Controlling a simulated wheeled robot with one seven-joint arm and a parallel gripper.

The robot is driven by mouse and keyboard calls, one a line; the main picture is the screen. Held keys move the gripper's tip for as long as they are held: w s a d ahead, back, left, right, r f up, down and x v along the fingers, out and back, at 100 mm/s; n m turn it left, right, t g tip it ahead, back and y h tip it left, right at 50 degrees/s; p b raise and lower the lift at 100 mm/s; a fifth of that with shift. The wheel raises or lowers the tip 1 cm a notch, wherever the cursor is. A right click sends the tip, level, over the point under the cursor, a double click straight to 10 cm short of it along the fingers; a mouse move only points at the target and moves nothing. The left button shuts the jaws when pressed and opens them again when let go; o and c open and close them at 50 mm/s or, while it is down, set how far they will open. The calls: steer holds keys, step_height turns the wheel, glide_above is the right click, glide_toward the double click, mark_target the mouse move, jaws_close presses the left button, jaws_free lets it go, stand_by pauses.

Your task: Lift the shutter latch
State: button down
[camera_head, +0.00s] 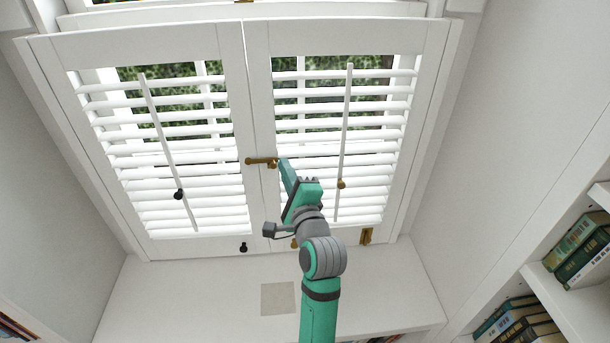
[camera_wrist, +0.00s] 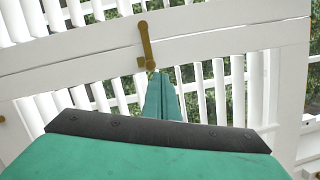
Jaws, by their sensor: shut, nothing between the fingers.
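The shutter latch (camera_head: 262,161) is a small brass bar lying nearly level across the seam between the two white shutter panels. It also shows in the wrist view (camera_wrist: 147,45), with its round pivot end and its hooked catch end. My gripper (camera_head: 284,163) is shut and empty, its green fingertips close by the catch end of the latch. In the wrist view the fingertips (camera_wrist: 158,76) are just below that end; I cannot tell if they touch it. The left panel (camera_head: 237,130) and right panel (camera_head: 258,110) are closed.
White tilt rods stand before the louvres, with a black knob (camera_head: 179,194) on the left and a brass knob (camera_head: 341,184) on the right. A brass fitting (camera_head: 366,236) sits low on the right. Bookshelves (camera_head: 572,285) stand at the right. The sill (camera_head: 180,290) is mostly clear.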

steer(key=shift+a+r+n, duration=0.2)
steer(key=shift+a+n, duration=0.3)
steer(key=shift+a, duration=0.05)
steer(key=shift+d, duration=0.35)
stand_by(0.5)
steer(key=shift+f, duration=0.1)
steer(key=s+d+f, duration=0.3)
steer(key=s+d, duration=0.3)
steer(key=s, duration=0.3)
steer(key=shift+d+f, duration=0.3)
steer(key=shift+w, duration=0.1)
